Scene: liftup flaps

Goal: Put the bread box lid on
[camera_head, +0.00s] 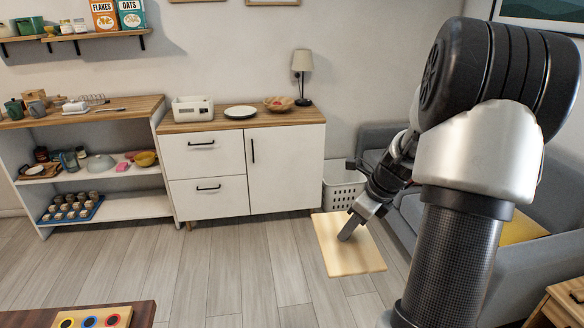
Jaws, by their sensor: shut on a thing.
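A flat, pale wooden board (347,260), which looks like the bread box lid, hangs in the air in front of the white cabinet. My gripper (349,232) is shut on it near its far part; the exact grip is partly hidden by the fingers. The board is tilted toward the camera and touches nothing else that I can see. A small white box (193,110) stands on the left of the cabinet top, and may be the bread box; its inside is too small to make out. The board is well below and to the right of it.
The white cabinet (285,160) also bears a plate (240,112), a wooden bowl (278,103) and a lamp (302,65). An open shelf (120,207) with crockery stands left. A basket (342,190) and grey sofa (410,212) are right. The floor before the cabinet is clear.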

